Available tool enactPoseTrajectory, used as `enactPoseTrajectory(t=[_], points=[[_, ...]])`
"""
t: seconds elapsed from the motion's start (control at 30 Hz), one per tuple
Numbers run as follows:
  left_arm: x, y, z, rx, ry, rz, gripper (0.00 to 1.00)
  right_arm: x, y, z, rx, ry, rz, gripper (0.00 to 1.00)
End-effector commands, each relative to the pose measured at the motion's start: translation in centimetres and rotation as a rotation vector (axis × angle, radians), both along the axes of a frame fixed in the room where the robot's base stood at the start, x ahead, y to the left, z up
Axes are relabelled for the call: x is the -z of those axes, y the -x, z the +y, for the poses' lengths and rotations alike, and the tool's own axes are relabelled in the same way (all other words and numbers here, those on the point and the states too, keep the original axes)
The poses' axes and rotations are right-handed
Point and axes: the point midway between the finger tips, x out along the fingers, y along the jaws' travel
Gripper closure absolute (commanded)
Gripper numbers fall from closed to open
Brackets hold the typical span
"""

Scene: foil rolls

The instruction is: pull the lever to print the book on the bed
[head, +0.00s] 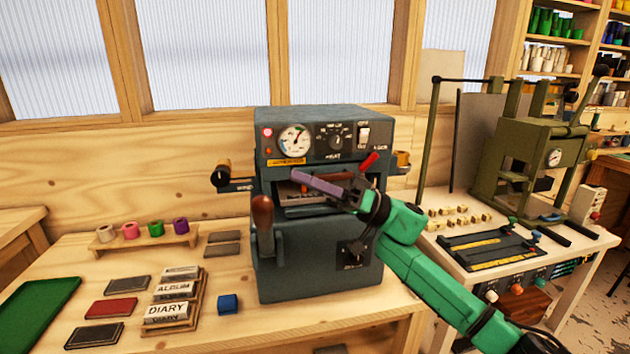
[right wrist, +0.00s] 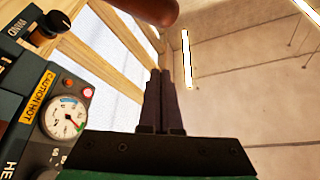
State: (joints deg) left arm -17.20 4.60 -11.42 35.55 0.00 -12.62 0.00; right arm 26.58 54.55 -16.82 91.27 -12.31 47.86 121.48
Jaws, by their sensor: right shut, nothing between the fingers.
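A dark grey foil press (head: 315,255) stands on the wooden bench. Its lever has a brown rounded handle (head: 262,212) at the press's front left, pointing up. A brown handle end also shows at the top of the right wrist view (right wrist: 150,8). My right gripper (head: 296,177) is shut and empty in front of the press opening, its fingers pointing left. It is above and right of the lever handle, apart from it. The fingers also show in the right wrist view (right wrist: 161,75). The gripper partly covers the opening, so I cannot clearly make out the book on the bed. My left gripper is out of view.
A rack of colored foil rolls (head: 145,240), type blocks (head: 172,300), several flat covers (head: 108,308), a blue block (head: 228,304) and a green tray (head: 38,312) lie left of the press. A green machine (head: 528,165) stands on the right table.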

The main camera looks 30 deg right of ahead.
Motion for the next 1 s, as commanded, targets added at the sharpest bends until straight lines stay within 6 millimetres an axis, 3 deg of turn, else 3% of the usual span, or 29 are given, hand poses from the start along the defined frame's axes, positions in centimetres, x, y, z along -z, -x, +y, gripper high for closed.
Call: enactPoseTrajectory(t=[0.03, 0.27, 0.33, 0.5, 1.0], points=[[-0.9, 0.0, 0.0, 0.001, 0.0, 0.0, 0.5, -1.1, -0.4, 0.9, -0.003, -0.002, -0.004, 1.0], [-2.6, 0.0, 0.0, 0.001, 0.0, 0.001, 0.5, -2.7, -2.5, 4.5, -0.002, -0.002, -0.002, 1.0], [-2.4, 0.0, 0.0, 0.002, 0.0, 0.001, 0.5, -0.8, -1.8, 4.7, -0.001, -0.001, 0.006, 1.0], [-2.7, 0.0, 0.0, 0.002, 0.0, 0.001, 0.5, 0.9, -0.8, 5.2, 0.0, -0.001, 0.002, 1.0], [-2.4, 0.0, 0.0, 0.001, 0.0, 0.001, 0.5, 1.6, -0.4, 5.3, 0.001, 0.002, -0.006, 1.0]])
